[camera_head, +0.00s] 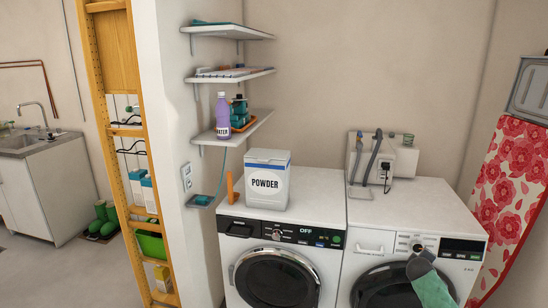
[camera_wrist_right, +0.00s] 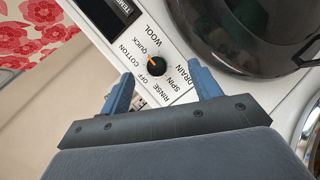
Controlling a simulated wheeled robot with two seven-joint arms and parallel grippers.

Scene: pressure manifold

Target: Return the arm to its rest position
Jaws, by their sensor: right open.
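My right gripper (camera_head: 420,260) is in front of the right washer's control panel, at the lower right of the head view. In the right wrist view its two blue fingers (camera_wrist_right: 161,88) are apart, with nothing between their tips. The black dial (camera_wrist_right: 156,64) with an orange mark is just beyond the fingertips. The mark appears to point towards the word QUICK. Whether a finger touches the panel I cannot tell. My left gripper is not in view.
The right washer (camera_head: 400,208) stands beside the left washer (camera_head: 310,216), which bears a POWDER box (camera_head: 267,184). A floral ironing board (camera_head: 512,175) leans at the right. Wall shelves (camera_head: 230,74) and a yellow ladder-like rack (camera_head: 105,120) stand to the left.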

